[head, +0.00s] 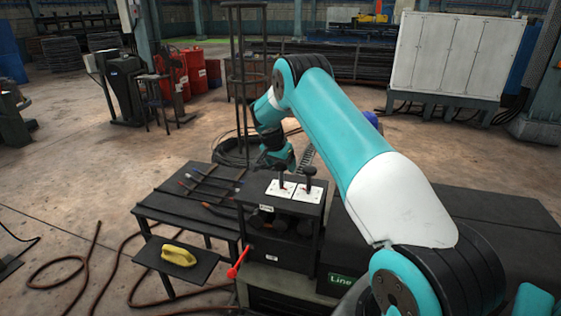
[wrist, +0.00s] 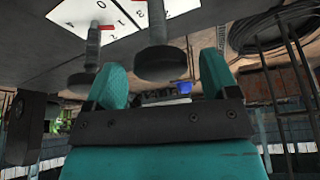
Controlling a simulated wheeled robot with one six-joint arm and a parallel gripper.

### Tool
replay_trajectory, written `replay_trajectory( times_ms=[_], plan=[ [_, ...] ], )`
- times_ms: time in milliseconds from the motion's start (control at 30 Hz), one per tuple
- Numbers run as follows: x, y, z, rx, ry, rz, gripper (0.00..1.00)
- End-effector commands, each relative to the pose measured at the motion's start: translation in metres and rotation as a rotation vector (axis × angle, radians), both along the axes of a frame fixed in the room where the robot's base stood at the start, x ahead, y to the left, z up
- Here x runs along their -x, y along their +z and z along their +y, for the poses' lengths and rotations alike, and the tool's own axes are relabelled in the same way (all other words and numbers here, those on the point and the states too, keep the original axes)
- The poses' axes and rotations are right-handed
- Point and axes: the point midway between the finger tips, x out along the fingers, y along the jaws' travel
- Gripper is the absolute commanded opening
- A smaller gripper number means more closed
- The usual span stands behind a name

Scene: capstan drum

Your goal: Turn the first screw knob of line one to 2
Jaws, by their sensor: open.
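Two screw knobs stand on white dial plates on top of a dark box. In the head view, the left knob (head: 281,182) and the right knob (head: 309,173) have dark stems. In the wrist view, which looks upside down, the dark round heads of one knob (wrist: 160,64) and the other knob (wrist: 88,80) hang from the plates at the top. My gripper (head: 278,160) is just above the left knob. Its teal fingers are apart in the wrist view (wrist: 162,82), with one knob head showing between them. I cannot tell whether they touch it.
A low black table (head: 160,206) with tools is left, and a yellow object (head: 179,256) lies on a small shelf. A dark wire frame (head: 240,80) stands behind.

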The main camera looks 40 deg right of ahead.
Motion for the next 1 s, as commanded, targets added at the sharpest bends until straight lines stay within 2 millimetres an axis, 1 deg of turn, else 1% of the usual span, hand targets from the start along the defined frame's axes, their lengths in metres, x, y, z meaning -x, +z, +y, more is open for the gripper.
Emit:
replay_trajectory(
  times_ms=[200,233,267,300,367,400,433,500,767,1000],
  plan=[
    [-0.0002,-0.0004,0.0,0.0,0.0,0.0,0.8],
    [-0.0002,-0.0003,0.0,0.0,0.0,0.0,0.75],
    [-0.0002,-0.0002,0.0001,0.0,0.0,0.0,0.68],
    [-0.0002,-0.0002,0.0001,0.0,0.0,0.0,0.59],
    [-0.0002,-0.0001,0.0001,0.0,0.0,0.0,0.45],
    [-0.0001,-0.0001,0.0001,0.0,0.0,0.0,0.36],
    [0.0,-0.0001,0.0001,0.0,0.0,0.0,0.31],
    [0.0,0.0002,0.0031,0.0,0.001,0.001,0.31],
    [0.0005,-0.0008,0.0001,-0.001,0.031,0.001,0.31],
    [0.0021,-0.0031,-0.0011,-0.001,0.157,0.002,0.31]
  ],
)
